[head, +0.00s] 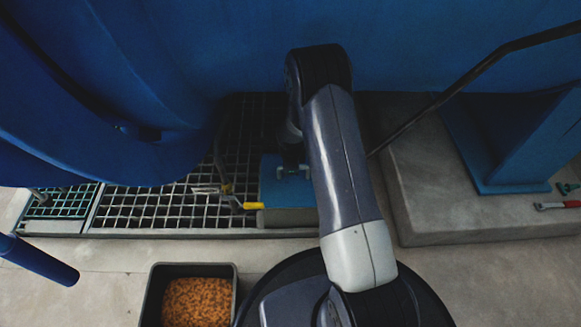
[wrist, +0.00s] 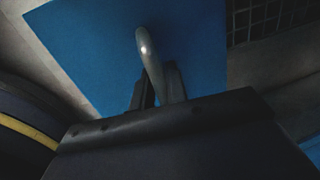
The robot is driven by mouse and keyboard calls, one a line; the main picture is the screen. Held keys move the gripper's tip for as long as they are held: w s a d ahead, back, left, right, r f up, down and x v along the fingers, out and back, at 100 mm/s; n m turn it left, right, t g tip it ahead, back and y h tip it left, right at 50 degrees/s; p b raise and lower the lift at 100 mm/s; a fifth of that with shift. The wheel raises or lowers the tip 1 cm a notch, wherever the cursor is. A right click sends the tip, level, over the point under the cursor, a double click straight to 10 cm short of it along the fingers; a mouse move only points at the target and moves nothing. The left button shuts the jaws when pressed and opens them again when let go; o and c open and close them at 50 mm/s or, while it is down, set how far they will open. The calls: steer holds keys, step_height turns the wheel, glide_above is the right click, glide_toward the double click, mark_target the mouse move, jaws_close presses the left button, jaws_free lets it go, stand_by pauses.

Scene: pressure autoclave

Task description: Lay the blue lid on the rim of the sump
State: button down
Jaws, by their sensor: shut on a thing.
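The blue lid (head: 275,190) is a flat plate, seen at the right end of the floor grating and partly covered by my arm. It fills much of the wrist view (wrist: 90,45), where its grey loop handle (wrist: 150,58) stands up. My gripper (head: 293,171) is over the lid; in the wrist view its fingers (wrist: 158,88) are shut on the handle. A grey block-like face (head: 285,217) shows just below the lid's near edge. I cannot tell whether this is the sump's rim, or whether the lid touches it.
Metal grating (head: 150,208) lies left of the lid, with a yellow-handled valve (head: 250,206) close beside it. A black bin of brown pellets (head: 195,268) stands in front. A concrete plinth (head: 420,200) is at right, with a red-handled tool (head: 555,205). Big blue vessels hang over the back.

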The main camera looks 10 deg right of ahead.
steer(key=shift+f, duration=0.65)
steer(key=c, duration=1.3)
jaws_free()
steer(key=shift+c, duration=0.2)
steer(key=shift+f, duration=0.1)
step_height(320, 180, up, 11)
steer(key=s+p, duration=0.2)
steer(key=p, duration=0.2)
steer(key=shift+a+f+p, duration=0.15)
steer(key=shift+a+p, duration=0.1)
steer(key=shift+p, duration=0.05)
steer(key=b, duration=0.5)
glide_toward(291, 183)
steer(key=w+f, duration=0.2)
steer(key=f, duration=0.1)
steer(key=w+f, duration=0.2)
steer(key=shift+d+f, duration=0.1)
steer(key=shift+d, duration=0.25)
steer(key=shift+r, duration=0.6)
